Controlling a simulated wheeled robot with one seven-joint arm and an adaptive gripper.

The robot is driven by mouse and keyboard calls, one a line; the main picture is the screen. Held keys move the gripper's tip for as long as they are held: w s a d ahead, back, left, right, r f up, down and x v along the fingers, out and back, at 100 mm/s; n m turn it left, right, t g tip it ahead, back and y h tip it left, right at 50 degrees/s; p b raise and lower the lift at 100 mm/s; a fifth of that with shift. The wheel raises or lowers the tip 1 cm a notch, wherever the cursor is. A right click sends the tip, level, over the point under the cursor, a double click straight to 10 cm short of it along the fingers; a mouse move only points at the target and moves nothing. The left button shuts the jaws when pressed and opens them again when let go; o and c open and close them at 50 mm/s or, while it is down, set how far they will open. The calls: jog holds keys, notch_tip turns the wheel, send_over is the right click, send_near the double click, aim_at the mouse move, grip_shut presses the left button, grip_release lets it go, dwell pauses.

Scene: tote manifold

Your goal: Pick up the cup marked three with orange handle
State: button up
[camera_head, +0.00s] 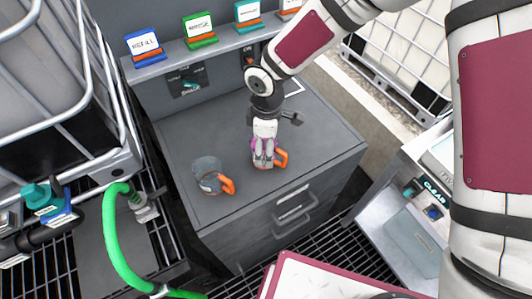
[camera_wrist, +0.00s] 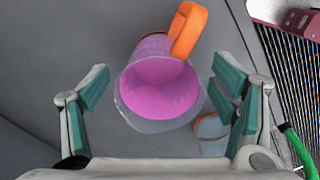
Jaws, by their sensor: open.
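A pink or magenta cup with an orange handle (camera_wrist: 158,88) stands on the grey cabinet top below my gripper. In the head view only parts of this cup show around my fingers, with its orange handle (camera_head: 281,158) to the right. My gripper (camera_wrist: 160,105) is open, its teal-padded fingers to either side of the cup; I see no contact. A second, bluish clear cup with an orange handle (camera_head: 207,175) stands to the left in the head view. It shows partly behind my right finger in the wrist view (camera_wrist: 210,130). No number is readable on either cup.
The grey cabinet (camera_head: 325,145) has free top around the cups. Label stands, including a blue one (camera_head: 145,46) and a green one (camera_head: 200,29), line the ledge behind. A green hose (camera_head: 112,240) and caged tote (camera_head: 60,90) are at left, a control panel (camera_head: 425,195) at right.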

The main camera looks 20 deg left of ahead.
jog(key=shift+f, duration=1.35)
jog(key=shift+c, duration=0.5)
jog(key=c, duration=1.2)
jog(key=shift+r, duration=0.1)
